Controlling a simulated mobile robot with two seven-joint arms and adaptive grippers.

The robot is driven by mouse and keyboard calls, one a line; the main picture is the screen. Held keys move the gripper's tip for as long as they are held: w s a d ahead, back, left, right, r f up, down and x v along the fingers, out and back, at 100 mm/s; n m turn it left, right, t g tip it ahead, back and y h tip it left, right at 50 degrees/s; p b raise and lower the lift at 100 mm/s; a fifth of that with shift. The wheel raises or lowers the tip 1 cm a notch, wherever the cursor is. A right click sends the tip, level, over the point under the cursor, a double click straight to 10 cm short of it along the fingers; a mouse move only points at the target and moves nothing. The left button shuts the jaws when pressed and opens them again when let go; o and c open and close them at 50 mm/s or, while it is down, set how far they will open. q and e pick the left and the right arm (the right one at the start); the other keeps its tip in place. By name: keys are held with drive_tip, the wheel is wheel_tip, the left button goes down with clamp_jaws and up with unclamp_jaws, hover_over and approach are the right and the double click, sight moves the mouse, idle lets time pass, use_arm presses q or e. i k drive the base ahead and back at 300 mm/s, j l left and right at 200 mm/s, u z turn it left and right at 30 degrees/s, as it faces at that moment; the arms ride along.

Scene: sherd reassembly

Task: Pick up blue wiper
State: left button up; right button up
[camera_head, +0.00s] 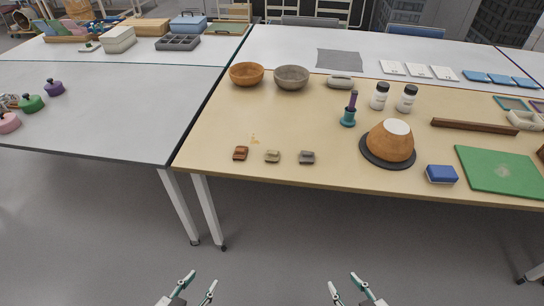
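A small blue block with a pale lower edge (441,174), which looks like the blue wiper, lies near the front edge of the tan table (300,123). It sits between an orange bowl-shaped piece (388,144) and a green mat (500,172). My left gripper (203,280) is open and empty at the bottom of the head view, in front of the table. My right gripper (342,281) is also open and empty there, to the left of the blue block and well short of it.
The orange piece stands on a dark round base (370,154). Three small sherds (272,156) lie near the front left edge. A teal-and-purple tool (348,112), two jars (380,96) and two bowls (291,77) stand behind. Open floor lies before the table.

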sight(435, 173)
drive_tip(key=z, duration=1.35)
